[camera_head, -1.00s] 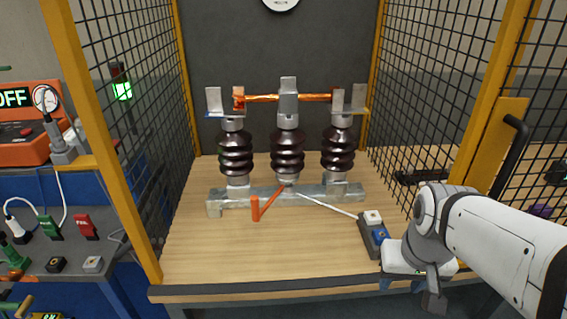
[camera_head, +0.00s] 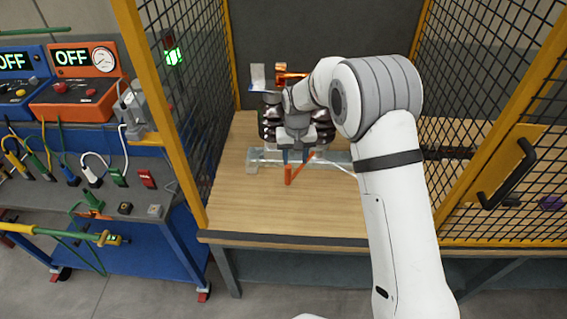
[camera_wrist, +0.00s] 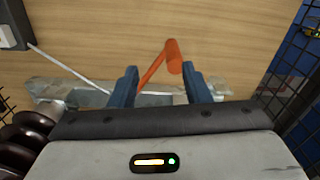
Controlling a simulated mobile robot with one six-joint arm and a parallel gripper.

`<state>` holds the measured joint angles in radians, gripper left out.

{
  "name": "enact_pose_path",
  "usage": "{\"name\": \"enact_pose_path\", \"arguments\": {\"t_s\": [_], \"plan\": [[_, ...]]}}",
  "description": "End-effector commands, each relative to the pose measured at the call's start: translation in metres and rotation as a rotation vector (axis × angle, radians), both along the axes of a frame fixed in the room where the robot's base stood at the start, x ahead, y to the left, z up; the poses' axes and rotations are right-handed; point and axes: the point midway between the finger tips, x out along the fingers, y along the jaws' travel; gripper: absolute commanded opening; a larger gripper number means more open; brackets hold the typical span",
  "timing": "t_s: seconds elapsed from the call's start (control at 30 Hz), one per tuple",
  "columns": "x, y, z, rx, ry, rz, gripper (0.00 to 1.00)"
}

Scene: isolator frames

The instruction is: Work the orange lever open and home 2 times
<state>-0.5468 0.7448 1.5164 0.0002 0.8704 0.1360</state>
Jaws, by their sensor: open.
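The orange lever (camera_head: 298,168) stands at the front of the grey metal base (camera_head: 258,157) of the isolator, with its handle end low and toward the table's front. In the wrist view the lever (camera_wrist: 174,58) lies between the two blue fingers, its thick grip nearer the right finger. My gripper (camera_head: 297,157) is open around the lever, pointing down at it; it also shows in the wrist view (camera_wrist: 160,88). I cannot tell whether a finger touches the lever.
Yellow-framed mesh panels stand left (camera_head: 185,75) and right (camera_head: 470,100) of the wooden table (camera_head: 235,210). A blue trolley (camera_head: 140,240) with instruments is at the far left. A white cord runs to a small box (camera_wrist: 10,28). The table's front left is clear.

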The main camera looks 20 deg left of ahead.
Motion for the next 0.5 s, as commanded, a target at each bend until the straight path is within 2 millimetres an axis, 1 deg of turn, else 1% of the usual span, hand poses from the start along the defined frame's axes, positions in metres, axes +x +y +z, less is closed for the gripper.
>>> {"name": "enact_pose_path", "arguments": {"t_s": [0.03,0.17,0.33,0.5], "plan": [[0.0,0.01,-0.003,-0.003,0.005,0.01,0.43],[0.0,0.022,-0.012,-0.006,0.008,0.022,0.43],[0.0,0.024,-0.029,-0.007,0.011,0.024,0.43],[-0.001,0.023,-0.056,-0.008,0.012,0.023,0.43]]}}
